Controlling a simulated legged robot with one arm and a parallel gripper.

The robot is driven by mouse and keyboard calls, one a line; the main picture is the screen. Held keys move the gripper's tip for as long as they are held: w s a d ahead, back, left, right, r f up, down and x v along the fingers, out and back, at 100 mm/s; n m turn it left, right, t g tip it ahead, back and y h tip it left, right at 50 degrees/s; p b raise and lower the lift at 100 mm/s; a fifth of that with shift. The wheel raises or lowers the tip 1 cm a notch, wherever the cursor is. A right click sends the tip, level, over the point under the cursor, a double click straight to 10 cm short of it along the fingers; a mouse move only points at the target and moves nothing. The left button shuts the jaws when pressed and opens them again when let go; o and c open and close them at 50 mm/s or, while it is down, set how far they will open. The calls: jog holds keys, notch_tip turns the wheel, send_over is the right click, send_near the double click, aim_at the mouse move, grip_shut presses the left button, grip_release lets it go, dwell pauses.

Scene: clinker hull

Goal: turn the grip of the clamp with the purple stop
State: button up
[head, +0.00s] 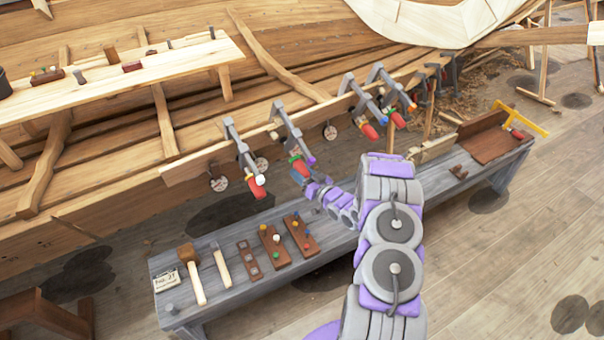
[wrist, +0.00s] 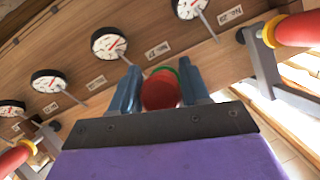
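The clamp with the purple stop (head: 311,160) is the second from the left along the plank in the head view. Its red grip (head: 299,171) hangs below the bar, partly covered by my gripper (head: 307,182). In the wrist view the grip's round red end (wrist: 160,92) sits between the two blue fingers of my gripper (wrist: 161,88), with a green collar (wrist: 166,70) behind it. The fingers lie against both sides of the grip, and I see no clear gap. The purple stop is not clear in the wrist view.
Another clamp's red grip (head: 257,187) hangs to the left, and two more (head: 368,131) (head: 398,120) to the right. Round dials (wrist: 109,44) line the plank. A grey bench (head: 230,300) below holds a mallet (head: 193,275) and peg boards (head: 300,236).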

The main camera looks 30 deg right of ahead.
jog(key=c, duration=0.5)
jog(key=shift+d+n+h+p, duration=0.1)
jog(key=shift+n+h+p, duration=0.2)
jog(key=shift+n+h, duration=0.6)
jog(key=shift+c, duration=0.3)
jog(key=o, duration=1)
jog(key=s+d, duration=0.1)
jog(key=s, duration=0.4)
jog(key=s+p, duration=0.1)
jog(key=s, duration=0.5)
jog(key=s+d+p, duration=0.1)
jog(key=s, duration=0.5)
jog(key=shift+d, duration=0.35)
